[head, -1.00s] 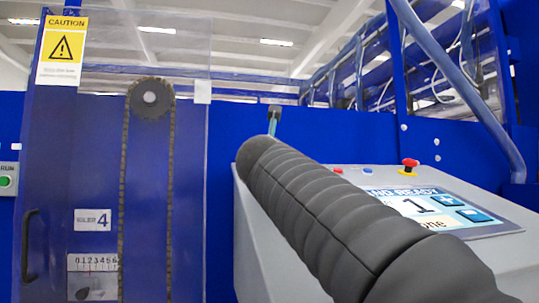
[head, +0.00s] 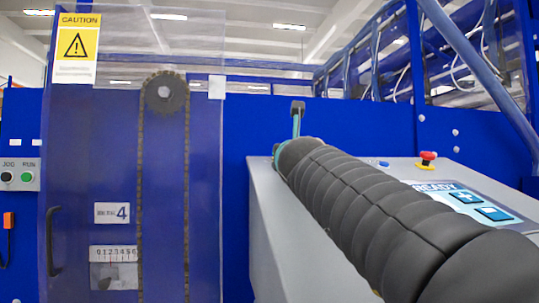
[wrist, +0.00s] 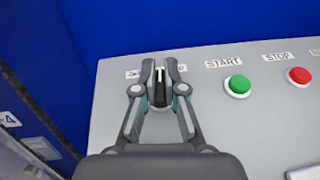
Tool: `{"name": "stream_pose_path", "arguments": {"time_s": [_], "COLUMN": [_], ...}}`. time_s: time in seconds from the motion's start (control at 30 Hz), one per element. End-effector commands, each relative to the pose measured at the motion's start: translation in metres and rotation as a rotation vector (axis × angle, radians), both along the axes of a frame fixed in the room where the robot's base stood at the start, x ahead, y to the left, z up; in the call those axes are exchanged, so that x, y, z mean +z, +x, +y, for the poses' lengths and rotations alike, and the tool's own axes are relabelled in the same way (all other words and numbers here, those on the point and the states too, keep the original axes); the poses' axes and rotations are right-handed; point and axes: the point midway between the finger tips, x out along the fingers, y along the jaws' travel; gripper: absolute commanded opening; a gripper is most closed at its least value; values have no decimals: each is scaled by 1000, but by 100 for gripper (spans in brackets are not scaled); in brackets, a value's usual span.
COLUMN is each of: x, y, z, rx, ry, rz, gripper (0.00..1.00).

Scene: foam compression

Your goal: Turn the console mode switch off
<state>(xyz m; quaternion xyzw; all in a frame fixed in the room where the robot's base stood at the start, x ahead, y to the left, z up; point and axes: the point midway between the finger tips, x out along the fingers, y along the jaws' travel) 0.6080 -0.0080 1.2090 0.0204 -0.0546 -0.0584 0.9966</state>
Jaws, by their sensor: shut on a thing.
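The console mode switch (wrist: 159,98) is a black knob with a white pointer line, on the grey console's left part in the wrist view. The pointer line runs roughly straight up in the picture. My gripper (wrist: 160,70) has a finger on each side of the knob and is shut on it. The label (wrist: 133,74) behind the knob is mostly hidden by the fingers, so I cannot read it. In the head view my dark arm covers the switch.
A green START button (wrist: 237,85) and a red STOP button (wrist: 299,76) sit right of the switch. The console (head: 262,215) also carries a red emergency knob (head: 427,158) and a screen (head: 470,200). A blue guarded machine with a chain sprocket (head: 165,92) stands left.

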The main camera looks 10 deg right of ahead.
Motion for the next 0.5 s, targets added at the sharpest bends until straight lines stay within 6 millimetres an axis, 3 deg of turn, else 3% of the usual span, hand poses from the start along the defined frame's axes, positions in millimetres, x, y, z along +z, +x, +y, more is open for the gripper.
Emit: {"name": "stream_pose_path", "arguments": {"time_s": [0.03, 0.17, 0.2, 0.3, 0.5], "x": [-8, -8, -8, -8, -6], "y": [3, 3, 3, 3, 3], "z": [0, 0, 0, 0, 0], "rx": [-2, -3, -3, -2, -2], "ry": [1, 1, 1, 1, 0], "rz": [14, 15, 15, 15, 11], "gripper": [0, 0, 12, 35, 35]}}
